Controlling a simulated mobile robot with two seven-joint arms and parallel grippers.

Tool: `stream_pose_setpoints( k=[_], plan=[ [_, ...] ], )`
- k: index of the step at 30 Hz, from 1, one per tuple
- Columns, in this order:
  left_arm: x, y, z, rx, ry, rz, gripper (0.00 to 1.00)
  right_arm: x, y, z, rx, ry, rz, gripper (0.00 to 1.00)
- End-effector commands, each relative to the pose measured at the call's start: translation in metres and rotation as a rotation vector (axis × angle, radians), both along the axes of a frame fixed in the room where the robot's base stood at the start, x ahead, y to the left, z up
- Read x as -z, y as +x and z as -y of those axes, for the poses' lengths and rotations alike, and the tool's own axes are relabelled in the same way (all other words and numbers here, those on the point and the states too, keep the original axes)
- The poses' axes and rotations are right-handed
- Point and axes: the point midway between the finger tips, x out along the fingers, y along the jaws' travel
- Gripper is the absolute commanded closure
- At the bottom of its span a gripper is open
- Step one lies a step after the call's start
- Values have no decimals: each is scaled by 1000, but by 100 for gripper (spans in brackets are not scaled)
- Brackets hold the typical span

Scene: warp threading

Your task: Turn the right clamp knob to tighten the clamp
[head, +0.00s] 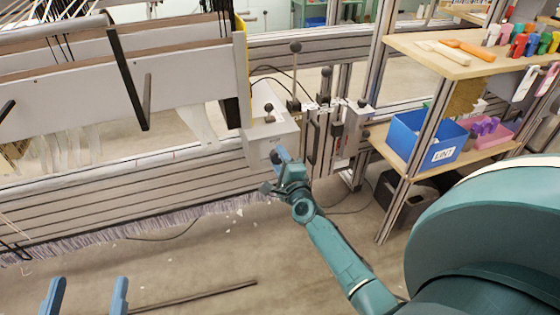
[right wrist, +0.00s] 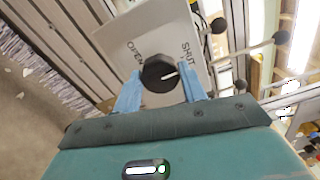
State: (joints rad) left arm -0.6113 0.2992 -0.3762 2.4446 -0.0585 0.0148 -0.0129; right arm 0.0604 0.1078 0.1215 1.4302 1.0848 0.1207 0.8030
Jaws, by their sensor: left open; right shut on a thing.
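The right clamp knob (right wrist: 158,75) is round and black with a white pointer line. It sits on a pale plate (right wrist: 150,35) marked OPEN on the left and SHUT on the right. The pointer lies toward the right, on the SHUT side. My right gripper (right wrist: 162,88) is shut on the knob, with one blue finger on each side. In the head view my right gripper (head: 278,158) is at the front of the pale clamp box (head: 262,140), and hides most of the knob. My left gripper (head: 86,292) is open and empty at the lower left, away from the loom.
A shelf (head: 470,62) with tools, several coloured spools and a blue LINT bin (head: 425,138) stands at the right. Black-knobbed levers (head: 294,75) rise beside the clamp box. A dark rod (head: 195,297) lies on the otherwise mostly clear floor.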

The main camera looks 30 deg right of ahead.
Motion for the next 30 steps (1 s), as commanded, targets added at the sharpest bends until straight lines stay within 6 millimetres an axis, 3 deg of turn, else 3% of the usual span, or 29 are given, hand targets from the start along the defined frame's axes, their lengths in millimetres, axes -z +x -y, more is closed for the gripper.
stream_pose_setpoints(
  k=[7,8,15,24,30],
  plan=[
    [2,0,0,1,2,-4,37,1,0,-1,0,6,0,81],
    [2,0,0,1,2,-4,37,1,0,-1,0,6,0,57],
    [4,1,0,1,4,-7,37,1,0,0,0,3,0,37],
    [2,1,0,1,5,-5,37,0,-3,-1,0,1,-1,37],
    [-5,1,0,-4,21,3,37,-1,-31,-8,-1,2,-4,37]
  ],
)
